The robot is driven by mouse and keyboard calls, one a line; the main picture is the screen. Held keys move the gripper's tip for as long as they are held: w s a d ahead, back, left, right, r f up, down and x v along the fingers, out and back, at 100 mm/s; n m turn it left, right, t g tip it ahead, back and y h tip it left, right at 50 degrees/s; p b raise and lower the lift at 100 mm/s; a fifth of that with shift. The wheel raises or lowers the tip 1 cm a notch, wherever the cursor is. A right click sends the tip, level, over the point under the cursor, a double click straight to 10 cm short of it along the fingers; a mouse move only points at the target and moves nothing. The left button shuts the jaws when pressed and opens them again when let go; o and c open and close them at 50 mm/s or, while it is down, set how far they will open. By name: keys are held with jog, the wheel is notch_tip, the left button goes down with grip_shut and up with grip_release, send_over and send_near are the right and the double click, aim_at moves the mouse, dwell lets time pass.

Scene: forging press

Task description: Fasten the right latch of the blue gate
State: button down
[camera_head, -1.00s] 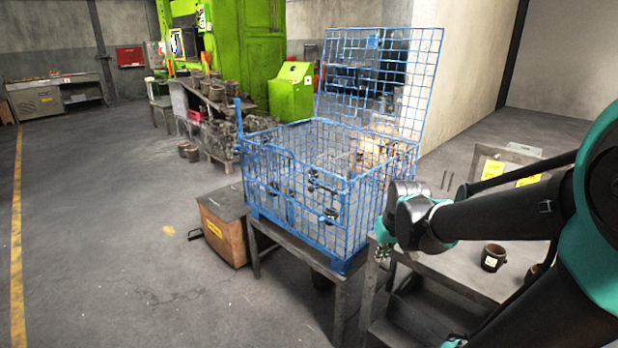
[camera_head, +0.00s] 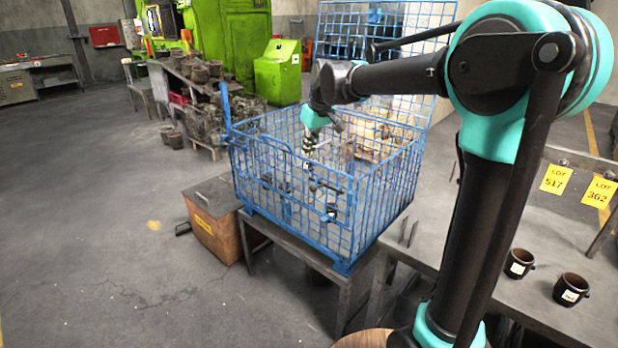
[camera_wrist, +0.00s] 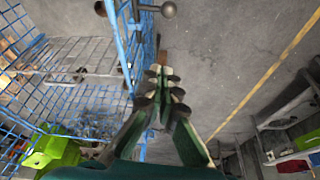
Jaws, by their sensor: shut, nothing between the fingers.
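The blue wire-mesh cage (camera_head: 392,204) stands on a low table, and its blue gate (camera_head: 290,208) forms the front side and looks upright. Dark latch parts sit on the gate: one group at the left (camera_head: 267,184) and the right latch (camera_head: 318,187) nearer the right corner. I cannot tell the latch's exact state. A ball-ended rod (camera_wrist: 168,9) shows ahead of the fingertips.
An orange-brown box (camera_head: 214,232) with a dark lid stands on the floor left of the cage. The grey table (camera_head: 455,262) at right holds dark cups (camera_head: 519,262). A raised mesh panel (camera_head: 335,38) stands behind the cage. The floor at left is open.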

aim_at(321, 183)
jog(key=shift+s+d+f, duration=0.1)
jog(key=shift+f, duration=2.45)
jog(key=shift+s+d+f, duration=0.1)
jog(key=shift+f, duration=2.45)
jog(key=shift+s+d, duration=0.75)
jog(key=shift+d, duration=0.15)
jog(key=shift+s+d, duration=0.7)
jog(key=shift+d, duration=0.2)
